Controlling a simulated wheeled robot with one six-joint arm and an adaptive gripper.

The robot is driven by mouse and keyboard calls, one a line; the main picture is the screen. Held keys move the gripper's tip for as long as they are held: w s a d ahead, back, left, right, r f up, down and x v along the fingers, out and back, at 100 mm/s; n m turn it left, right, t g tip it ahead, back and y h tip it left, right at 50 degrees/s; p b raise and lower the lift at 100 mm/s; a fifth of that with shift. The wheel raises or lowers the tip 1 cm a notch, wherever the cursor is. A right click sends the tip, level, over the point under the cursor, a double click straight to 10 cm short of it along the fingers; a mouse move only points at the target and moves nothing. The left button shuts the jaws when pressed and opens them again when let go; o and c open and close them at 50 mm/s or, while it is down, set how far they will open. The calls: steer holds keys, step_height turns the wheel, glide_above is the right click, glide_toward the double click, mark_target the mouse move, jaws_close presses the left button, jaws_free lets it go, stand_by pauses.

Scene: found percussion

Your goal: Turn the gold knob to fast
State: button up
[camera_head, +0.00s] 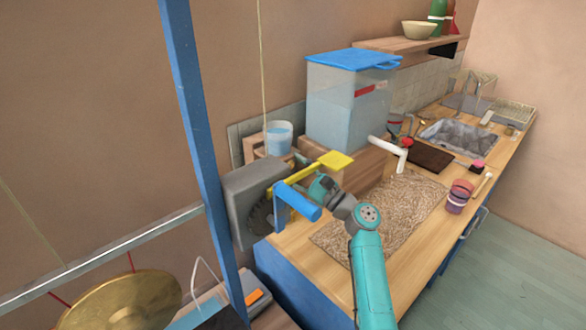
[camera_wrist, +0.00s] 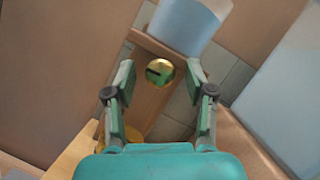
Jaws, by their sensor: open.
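The gold knob (camera_wrist: 159,72) is a small round brass-coloured disc with a dark slot or mark across it, in the wrist view. It sits on a wooden upright below a light blue container. My gripper (camera_wrist: 162,75) is open, with one green finger at each side of the knob in the picture. Whether the fingers touch it cannot be told. In the head view my gripper is mostly hidden behind the blue cylinder and yellow bar, and the knob is not visible there. No "fast" marking can be read.
A grey box with a toothed dark wheel (camera_head: 261,218), a yellow plate (camera_head: 336,160) and a blue cylinder (camera_head: 299,202) crowd my wrist. A clear tank with a blue lid (camera_head: 347,105) stands behind. A brown mat (camera_head: 415,205) covers the counter to the right.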

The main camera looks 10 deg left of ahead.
steer(key=v, duration=1.2)
steer(key=shift+c, duration=0.2)
